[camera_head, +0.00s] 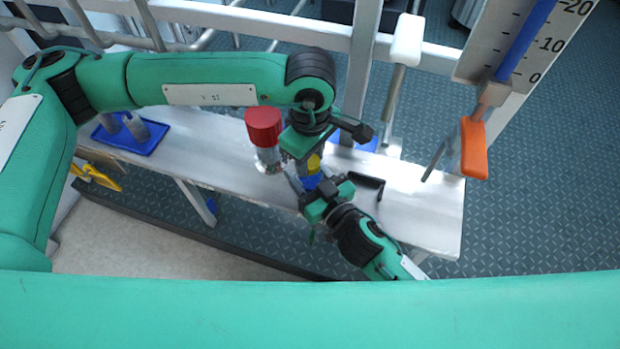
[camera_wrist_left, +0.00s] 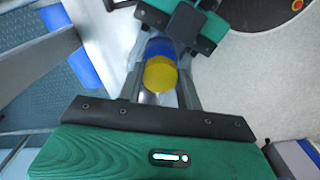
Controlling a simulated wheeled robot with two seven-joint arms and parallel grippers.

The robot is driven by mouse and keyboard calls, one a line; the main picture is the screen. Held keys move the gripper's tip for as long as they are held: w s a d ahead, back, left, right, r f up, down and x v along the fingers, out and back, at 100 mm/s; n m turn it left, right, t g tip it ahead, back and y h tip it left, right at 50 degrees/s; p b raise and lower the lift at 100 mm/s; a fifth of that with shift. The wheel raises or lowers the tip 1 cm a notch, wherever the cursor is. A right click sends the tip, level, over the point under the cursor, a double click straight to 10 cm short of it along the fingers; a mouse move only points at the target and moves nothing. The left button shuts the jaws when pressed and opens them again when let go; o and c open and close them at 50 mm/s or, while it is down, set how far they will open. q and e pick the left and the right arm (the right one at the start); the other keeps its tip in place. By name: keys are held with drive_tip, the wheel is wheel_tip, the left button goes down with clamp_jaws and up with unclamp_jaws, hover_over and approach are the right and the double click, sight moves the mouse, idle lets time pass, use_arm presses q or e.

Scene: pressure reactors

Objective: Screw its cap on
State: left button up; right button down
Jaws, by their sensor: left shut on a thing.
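A yellow round cap (camera_head: 314,163) is between the fingers of my left gripper (camera_head: 308,166), which is shut on it from above. In the left wrist view the yellow cap (camera_wrist_left: 160,74) faces the camera. Directly beyond it is a blue cylindrical part (camera_wrist_left: 160,48), also seen below the cap in the head view (camera_head: 311,181). Yellow and blue look in line and close together; I cannot tell whether they are threaded. My right gripper (camera_head: 309,188) reaches in from the lower right with its fingers around the blue part. The contact is partly hidden.
A red-capped clear vessel (camera_head: 264,130) stands just left on the white bench (camera_head: 430,215). A blue tray (camera_head: 143,143) with metal parts is at the bench's left. A black handle (camera_head: 368,182) lies right of the grippers. An orange-handled lever (camera_head: 473,148) hangs at right.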

use_arm(q)
drive_tip(key=m, duration=0.4)
drive_tip(key=shift+m, duration=0.4)
drive_tip(key=m, duration=0.4)
drive_tip(key=shift+m, duration=0.3)
drive_tip(key=m, duration=0.4)
drive_tip(key=shift+m, duration=0.3)
drive_tip(key=m, duration=0.4)
drive_tip(key=o, duration=1.2)
drive_tip(key=shift+c, duration=0.2)
wheel_tip(320, 180, up, 12)
drive_tip(key=shift+a, duration=0.1)
use_arm(e)
drive_tip(key=c, duration=0.6)
unclamp_jaws()
drive_tip(key=shift+o, duration=0.2)
